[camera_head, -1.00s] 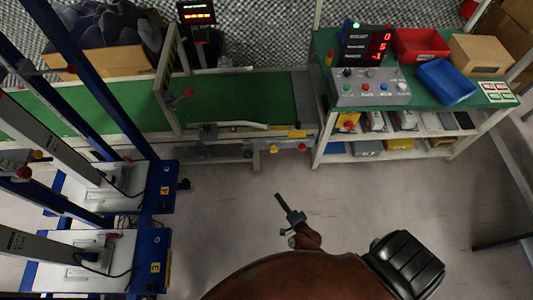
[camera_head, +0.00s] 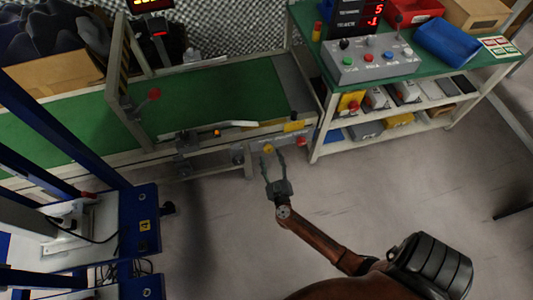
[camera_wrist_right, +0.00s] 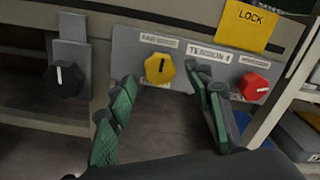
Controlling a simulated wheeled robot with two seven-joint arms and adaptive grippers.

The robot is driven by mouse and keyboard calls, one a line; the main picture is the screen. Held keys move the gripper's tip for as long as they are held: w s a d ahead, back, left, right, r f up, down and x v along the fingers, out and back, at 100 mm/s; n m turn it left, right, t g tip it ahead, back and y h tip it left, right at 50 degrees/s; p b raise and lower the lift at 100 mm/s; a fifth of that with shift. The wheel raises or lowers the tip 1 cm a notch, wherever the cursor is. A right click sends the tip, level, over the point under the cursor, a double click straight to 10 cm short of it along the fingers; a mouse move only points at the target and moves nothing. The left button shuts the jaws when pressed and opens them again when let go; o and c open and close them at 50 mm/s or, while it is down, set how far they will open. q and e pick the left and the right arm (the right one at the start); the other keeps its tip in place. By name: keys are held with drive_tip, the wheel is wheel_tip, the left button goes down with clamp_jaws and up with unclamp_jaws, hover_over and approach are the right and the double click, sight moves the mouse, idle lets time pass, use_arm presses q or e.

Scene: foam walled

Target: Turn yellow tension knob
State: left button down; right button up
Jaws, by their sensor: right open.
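The yellow tension knob (camera_wrist_right: 160,68) sits on a grey panel below the conveyor, with a dark pointer mark that stands about upright. It also shows in the head view (camera_head: 268,149). My right gripper (camera_head: 270,160) is open and points at the panel. In the right wrist view its green-padded fingers (camera_wrist_right: 160,92) stand apart, below and to either side of the yellow knob. The fingers appear empty; whether they touch the knob cannot be told. My left gripper does not show.
A red knob (camera_wrist_right: 253,87) is right of the yellow knob, close to a fingertip in the wrist view. A black knob (camera_wrist_right: 66,79) is at left. A yellow LOCK tag (camera_wrist_right: 247,24) hangs above. A shelf bench (camera_head: 400,90) stands at right. Blue-framed equipment (camera_head: 140,230) is at left.

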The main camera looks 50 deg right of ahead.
sight(268, 148)
drive_tip(key=shift+b+x, duration=0.35)
drive_tip(key=shift+x, duration=1.1)
drive_tip(key=shift+c, duration=0.3)
drive_tip(key=c, duration=1.1)
